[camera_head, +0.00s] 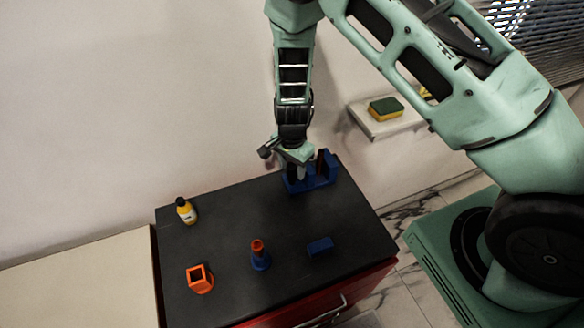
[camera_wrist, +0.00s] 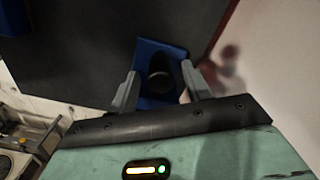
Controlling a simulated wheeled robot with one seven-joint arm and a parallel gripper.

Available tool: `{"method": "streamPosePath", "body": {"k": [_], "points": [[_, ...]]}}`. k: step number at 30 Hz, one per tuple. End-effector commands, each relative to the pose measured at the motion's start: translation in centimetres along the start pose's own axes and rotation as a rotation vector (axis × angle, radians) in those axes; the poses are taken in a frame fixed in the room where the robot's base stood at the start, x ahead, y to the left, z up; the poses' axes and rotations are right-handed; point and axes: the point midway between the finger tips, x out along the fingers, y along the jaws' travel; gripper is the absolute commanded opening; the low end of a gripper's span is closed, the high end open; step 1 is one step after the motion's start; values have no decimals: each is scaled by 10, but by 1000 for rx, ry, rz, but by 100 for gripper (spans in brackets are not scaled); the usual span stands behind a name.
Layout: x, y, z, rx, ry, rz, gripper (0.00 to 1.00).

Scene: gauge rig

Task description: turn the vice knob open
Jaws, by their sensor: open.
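The blue vice (camera_head: 322,175) stands at the back right of the dark cabinet top, against the wall. In the wrist view the blue vice (camera_wrist: 152,50) lies below my gripper, with a dark round part (camera_wrist: 161,74), which looks like the knob, between the fingers. My gripper (camera_wrist: 160,84) is open, one grey finger on each side of that dark part; I cannot tell whether either finger touches it. In the head view my gripper (camera_head: 295,174) points down at the left part of the vice and hides the knob there.
The dark cabinet top (camera_head: 230,220) also holds a yellow bottle (camera_head: 186,210), an orange square holder (camera_head: 200,279), a blue and orange peg-like part (camera_head: 260,258) and a blue block (camera_head: 320,246). A sponge (camera_head: 386,108) lies on a wall shelf (camera_head: 378,126). The middle of the top is clear.

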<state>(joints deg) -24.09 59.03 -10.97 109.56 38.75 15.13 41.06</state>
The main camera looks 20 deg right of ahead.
Motion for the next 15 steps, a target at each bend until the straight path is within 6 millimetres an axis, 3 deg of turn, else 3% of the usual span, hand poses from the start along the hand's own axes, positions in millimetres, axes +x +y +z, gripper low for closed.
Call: {"method": "streamPosePath", "body": {"k": [6, 15], "points": [[18, 0, 0, 0, 0, 0, 49], [22, 0, 0, 0, 0, 0, 49]]}}
